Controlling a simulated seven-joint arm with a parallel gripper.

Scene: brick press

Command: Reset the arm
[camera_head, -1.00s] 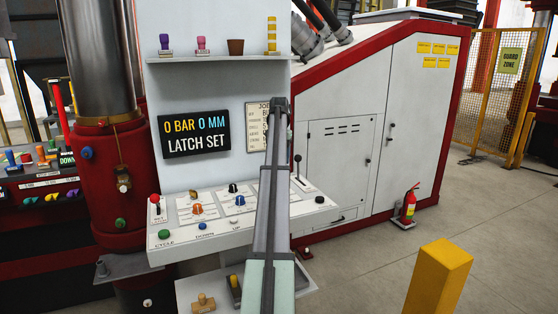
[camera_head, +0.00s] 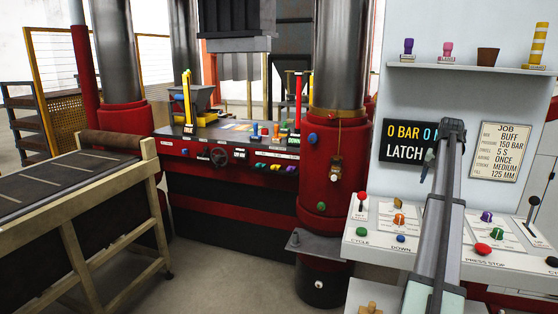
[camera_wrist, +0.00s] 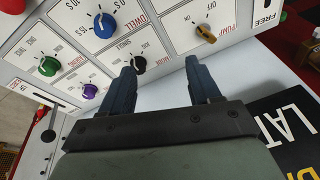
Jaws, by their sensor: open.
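My arm (camera_head: 440,225) rises from the bottom of the head view in front of the control panel (camera_head: 375,229). My gripper (camera_head: 427,165) is at its far end, in front of the right part of the black display (camera_head: 396,152). In the wrist view my gripper (camera_wrist: 161,68) has its two dark fingers apart with nothing between them. Past the fingers are the panel's knobs: blue (camera_wrist: 104,25), green (camera_wrist: 48,66), purple (camera_wrist: 89,91) and orange (camera_wrist: 205,33). The fingers appear clear of the knobs, though the exact gap cannot be told.
A shelf (camera_head: 470,68) with stamps and a pot is above the display. A job card (camera_head: 494,151) is on the wall to the right. A red column base (camera_head: 318,185) stands left of the panel. A roller table (camera_head: 75,178) is at the left, with bare floor between.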

